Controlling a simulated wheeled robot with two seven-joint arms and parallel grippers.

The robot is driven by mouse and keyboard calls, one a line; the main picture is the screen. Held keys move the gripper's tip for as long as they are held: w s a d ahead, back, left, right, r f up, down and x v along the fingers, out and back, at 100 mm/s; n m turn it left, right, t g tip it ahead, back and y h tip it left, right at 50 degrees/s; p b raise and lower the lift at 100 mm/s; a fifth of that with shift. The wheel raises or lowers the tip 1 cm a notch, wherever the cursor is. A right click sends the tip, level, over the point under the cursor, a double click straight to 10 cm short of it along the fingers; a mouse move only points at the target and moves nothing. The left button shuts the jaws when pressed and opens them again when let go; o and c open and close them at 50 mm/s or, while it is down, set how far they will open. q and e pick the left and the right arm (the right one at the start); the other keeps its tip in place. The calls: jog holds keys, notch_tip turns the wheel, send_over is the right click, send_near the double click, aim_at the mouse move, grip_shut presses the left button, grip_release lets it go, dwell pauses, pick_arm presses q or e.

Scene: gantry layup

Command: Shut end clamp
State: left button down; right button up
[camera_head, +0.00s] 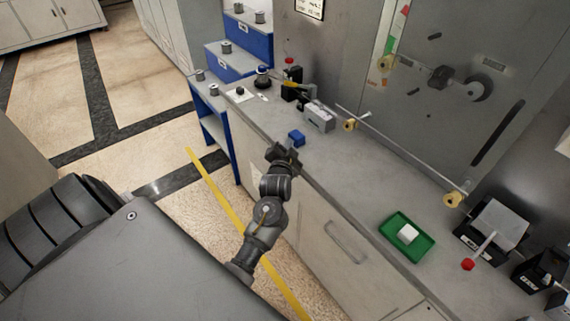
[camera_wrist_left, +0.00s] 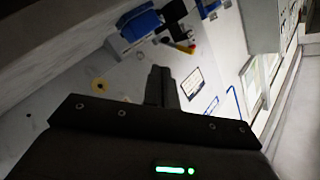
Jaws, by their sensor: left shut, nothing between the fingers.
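A clamp-like fixture (camera_head: 497,228) stands at the right of the bench. It has a black base, a grey plate and a lever ending in a red knob (camera_head: 468,264) that points toward the bench front. A second black fixture with a red knob (camera_head: 291,82) stands at the far end of the bench. I cannot tell from the picture which is the end clamp. My left gripper (camera_head: 284,155) is shut and empty at the bench's front edge, near the blue block (camera_head: 296,138) and apart from both fixtures. Its closed fingers show in the left wrist view (camera_wrist_left: 161,84). My right gripper is not in view.
A green tray (camera_head: 391,232) holding a white block (camera_head: 407,233) lies on the grey bench (camera_head: 345,175). Yellow-ended rods (camera_head: 400,150) run along the back. A grey block (camera_head: 319,117) stands beyond the blue one. Blue stepped shelves (camera_head: 235,62) hold spools. The middle bench top is clear.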

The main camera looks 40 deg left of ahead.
pick_arm(q)
jog(key=s+d+f+g+h, duration=0.1)
jog(key=s+d+f+h, duration=0.1)
jog(key=s+d+f, duration=0.1)
jog(key=shift+s+d+f+h, duration=0.2)
jog(key=shift+s+h, duration=0.1)
jog(key=shift+s, duration=0.5)
jog(key=s+d+f+g+h, duration=0.15)
jog(key=s+f, duration=0.25)
jog(key=f, duration=0.6)
jog(key=s+d+f+g+h, duration=0.1)
jog(key=s+d+f+g, duration=0.15)
jog(key=f, duration=0.65)
jog(key=s+d+f+g+h, duration=0.1)
jog(key=s+d+f+g, duration=0.3)
jog(key=f, duration=0.6)
jog(key=s+f, duration=1.2)
jog(key=s, duration=0.3)
jog(key=s+f+g, duration=0.2)
jog(key=s+f, duration=0.2)
jog(key=s, duration=0.7)
jog(key=s+f+n+g+h, duration=0.1)
jog(key=s+f+g, duration=0.2)
jog(key=s, duration=0.8)
jog(key=shift+s+d+f+b, duration=0.2)
jog(key=shift+f+b, duration=0.1)
jog(key=shift+f, duration=0.1)
